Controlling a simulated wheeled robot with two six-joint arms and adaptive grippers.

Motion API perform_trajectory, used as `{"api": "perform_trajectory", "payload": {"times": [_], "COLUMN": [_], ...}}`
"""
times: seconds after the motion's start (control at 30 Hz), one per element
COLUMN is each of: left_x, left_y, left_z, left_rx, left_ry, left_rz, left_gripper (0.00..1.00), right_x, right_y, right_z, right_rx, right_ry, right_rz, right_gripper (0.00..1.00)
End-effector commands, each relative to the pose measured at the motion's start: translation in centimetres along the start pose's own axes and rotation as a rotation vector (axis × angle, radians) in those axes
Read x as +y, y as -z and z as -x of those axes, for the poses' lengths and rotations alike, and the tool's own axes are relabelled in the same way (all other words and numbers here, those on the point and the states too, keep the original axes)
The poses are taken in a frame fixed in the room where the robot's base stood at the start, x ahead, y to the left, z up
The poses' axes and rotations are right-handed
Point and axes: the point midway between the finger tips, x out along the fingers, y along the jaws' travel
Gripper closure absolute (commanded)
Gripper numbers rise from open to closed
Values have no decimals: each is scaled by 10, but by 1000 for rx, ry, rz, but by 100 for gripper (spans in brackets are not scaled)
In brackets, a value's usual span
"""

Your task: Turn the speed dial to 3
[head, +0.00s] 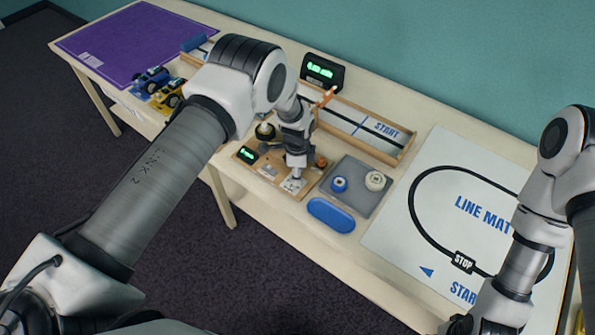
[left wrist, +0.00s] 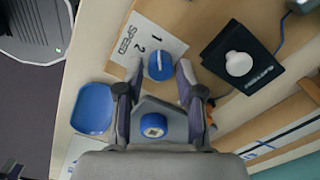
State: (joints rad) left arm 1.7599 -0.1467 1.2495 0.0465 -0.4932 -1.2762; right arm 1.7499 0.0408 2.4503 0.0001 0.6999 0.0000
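No 3 is readable. The pointer line runs roughly up and down in the left wrist view. My left gripper (left wrist: 155,84) is open, its fingers apart, with the dial just ahead of and between the fingertips; I cannot tell if they touch it. In the head view my left gripper (head: 297,175) points down at the card (head: 293,186) and hides the dial.
A grey tray (head: 358,203) with a blue and a white round part stands to the right. A blue oval dish (head: 331,214) lies at the front edge. A black box with a white knob (left wrist: 238,63) is close by. The line mat (head: 440,160) lies farther right.

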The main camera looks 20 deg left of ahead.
Motion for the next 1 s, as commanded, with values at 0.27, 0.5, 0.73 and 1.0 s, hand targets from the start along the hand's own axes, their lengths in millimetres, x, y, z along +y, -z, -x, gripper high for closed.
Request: {"api": "perform_trajectory", "payload": {"times": [0.27, 0.5, 0.73, 1.0], "left_x": [0, 0, 0, 0], "left_y": [0, 0, 0, 0], "left_z": [-4, -4, -5, -7], "left_rx": [0, 0, 0, -2], "left_ry": [1, 0, 0, 1], "left_rz": [1, 1, 21, 136], "left_gripper": [66, 100, 100, 100], "right_x": [0, 0, 0, 0], "right_y": [0, 0, 0, 0], "right_z": [0, 0, -2, -14], "right_rx": [1, 1, 1, 1], "right_ry": [0, 0, 0, 0], "right_rz": [1, 1, 1, 1], "right_gripper": [60, 60, 60, 60]}}
